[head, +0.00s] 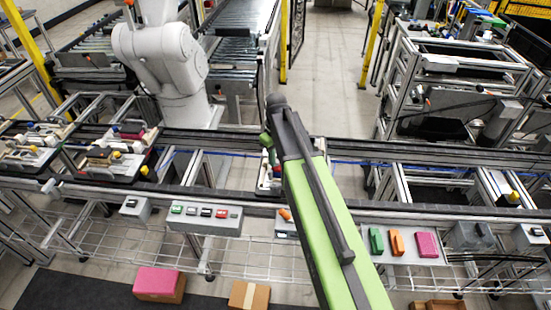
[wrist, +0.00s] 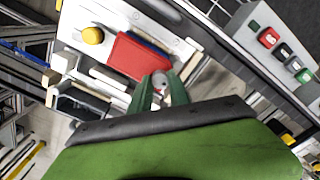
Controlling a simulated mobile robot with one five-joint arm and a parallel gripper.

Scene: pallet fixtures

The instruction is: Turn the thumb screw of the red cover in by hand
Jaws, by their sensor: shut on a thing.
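The red cover (wrist: 138,56) lies on a pale fixture plate in the wrist view, with a blue edge along its upper side. The small grey thumb screw (wrist: 161,79) is at the cover's lower right corner. My gripper (wrist: 160,86) has its two green fingers on either side of the screw and is shut on it. How deep the screw sits cannot be told.
A yellow knob (wrist: 92,35) stands on the plate near the cover. A control box with coloured buttons (head: 204,217) is on the front rail. Green, orange and pink pieces (head: 427,245) lie to the right. A white robot arm (head: 165,60) stands behind the conveyor.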

